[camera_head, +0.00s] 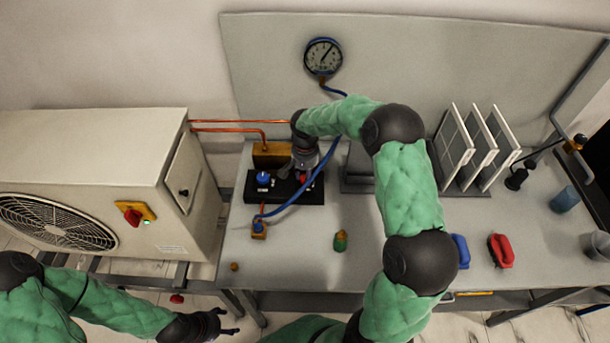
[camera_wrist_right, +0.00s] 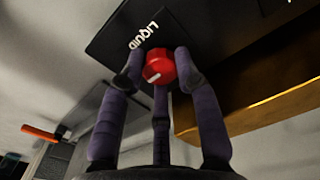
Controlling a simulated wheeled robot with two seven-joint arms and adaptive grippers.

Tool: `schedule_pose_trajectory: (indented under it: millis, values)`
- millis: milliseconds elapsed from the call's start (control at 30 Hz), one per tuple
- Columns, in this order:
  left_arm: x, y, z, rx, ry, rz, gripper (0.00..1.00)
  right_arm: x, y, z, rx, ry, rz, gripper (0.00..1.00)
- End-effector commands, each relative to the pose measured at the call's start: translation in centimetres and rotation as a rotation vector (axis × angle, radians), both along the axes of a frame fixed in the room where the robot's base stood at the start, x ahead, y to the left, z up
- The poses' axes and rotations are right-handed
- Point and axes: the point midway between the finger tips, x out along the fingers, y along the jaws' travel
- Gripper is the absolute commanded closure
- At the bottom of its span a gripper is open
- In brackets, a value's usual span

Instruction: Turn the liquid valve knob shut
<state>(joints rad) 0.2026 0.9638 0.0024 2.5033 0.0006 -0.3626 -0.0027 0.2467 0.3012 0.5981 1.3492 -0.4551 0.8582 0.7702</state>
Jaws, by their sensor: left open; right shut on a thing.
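The liquid valve knob (camera_wrist_right: 160,67) is red with a pale mark on its face. It sits on a black panel (camera_wrist_right: 110,40) beside the printed word LIQUID. My right gripper (camera_wrist_right: 160,72) has its fingers closed around the knob. In the head view, the right gripper (camera_head: 303,168) reaches down over the right part of the black manifold (camera_head: 262,195), and the red knob (camera_head: 302,177) shows only partly beneath it. A blue knob (camera_head: 263,178) stands on the manifold's left part. My left gripper (camera_head: 222,323) is open and empty, low in front of the bench, far from the manifold.
A round gauge (camera_head: 323,56) hangs on the back panel, and a blue hose (camera_head: 300,193) loops past the manifold. An outdoor unit (camera_head: 90,165) stands at left. White filter panels (camera_head: 470,148) stand at right. The bench front (camera_head: 300,250) is mostly clear.

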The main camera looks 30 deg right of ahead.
Motion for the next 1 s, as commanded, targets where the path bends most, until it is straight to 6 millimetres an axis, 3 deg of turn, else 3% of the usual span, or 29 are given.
schedule_pose_trajectory:
  millis: [33, 100, 567, 1000]
  values:
    - [0.0, 0.0, 0.0, 0.0, 0.0, 0.0, 0.35, 0.1, 0.0, 0.0, 0.001, -0.002, -0.001, 0.64]
    - [0.0, 0.0, 0.0, 0.0, 0.0, 0.0, 0.35, 0.1, 0.0, 0.0, 0.0, -0.001, -0.001, 0.45]
    - [0.0, 0.0, 0.0, 0.0, 0.0, 0.0, 0.35, 0.1, 0.0, 0.8, 0.0, -0.004, 0.0, 0.44]
    - [0.0, 0.0, 0.0, 0.0, 0.0, 0.0, 0.35, 0.1, 0.0, 8.7, -0.001, -0.004, 0.0, 0.44]
